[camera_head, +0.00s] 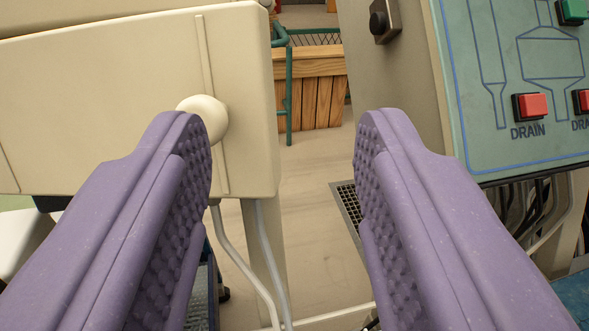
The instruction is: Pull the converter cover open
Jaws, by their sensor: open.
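The cream converter cover (105,85) is a broad flat panel at the left, with a round cream knob (207,115) near its right edge. I cannot tell for certain whether the cover is fully shut. My gripper (283,130) has two purple, studded fingers, spread wide apart with nothing between them. The left fingertip overlaps the lower left of the knob in the picture. I cannot tell whether they touch. The right finger is well to the right of the knob, over the open gap.
At the right stands a teal control panel (520,80) with red DRAIN buttons (531,106) and a green button (573,10). Cables hang below it. A wooden planter (310,95), a green rail (289,90) and a floor grate (348,207) lie beyond. Pale floor shows between the cabinets.

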